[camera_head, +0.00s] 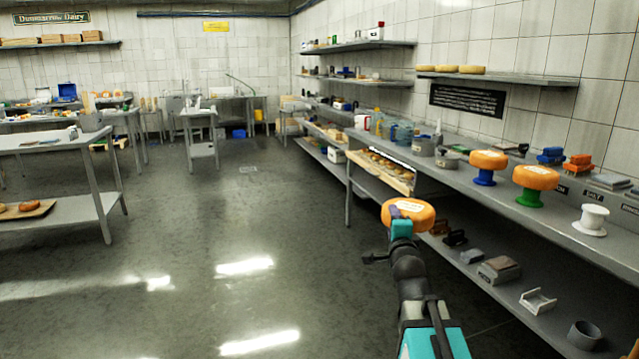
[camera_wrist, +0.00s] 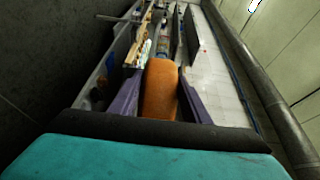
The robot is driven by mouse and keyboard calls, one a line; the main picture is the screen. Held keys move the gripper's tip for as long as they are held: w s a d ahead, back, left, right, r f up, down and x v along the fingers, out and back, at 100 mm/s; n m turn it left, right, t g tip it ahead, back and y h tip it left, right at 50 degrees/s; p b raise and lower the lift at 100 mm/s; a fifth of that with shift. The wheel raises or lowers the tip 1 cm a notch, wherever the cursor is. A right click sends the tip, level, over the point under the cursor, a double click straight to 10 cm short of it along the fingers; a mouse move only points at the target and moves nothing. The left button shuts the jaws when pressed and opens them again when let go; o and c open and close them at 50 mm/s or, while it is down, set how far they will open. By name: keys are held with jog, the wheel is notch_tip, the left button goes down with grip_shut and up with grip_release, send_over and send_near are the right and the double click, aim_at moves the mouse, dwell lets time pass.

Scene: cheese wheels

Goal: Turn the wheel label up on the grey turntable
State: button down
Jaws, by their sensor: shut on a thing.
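My gripper (camera_wrist: 161,98) is shut on an orange cheese wheel (camera_wrist: 160,82), with a purple finger on each side. In the head view the held wheel (camera_head: 422,217) is in the air above the aisle, in front of the shelves. A pale label (camera_head: 408,206) shows on its upper face. An empty, pale grey-white turntable (camera_head: 591,219) stands on the counter at the right, apart from the held wheel. I cannot tell for sure that it is the grey one. Other orange wheels sit on a blue stand (camera_head: 484,178) and a green stand (camera_head: 529,198), pale labels up.
The counter (camera_head: 465,168) also holds small blue and orange items, jars and grey containers. A lower shelf (camera_head: 500,290) bears several grey pieces. Tables (camera_head: 50,142) stand at the left. The floor (camera_head: 220,230) between is clear.

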jog(key=shift+n+y, duration=0.5)
jog(key=shift+y, duration=0.1)
jog(key=a+r, duration=0.1)
jog(key=a, duration=0.1)
jog(key=a+r, duration=0.1)
jog(key=a, duration=0.1)
jog(key=shift+s+r, duration=0.1)
jog(key=shift+r, duration=0.05)
jog(key=shift+a, duration=0.1)
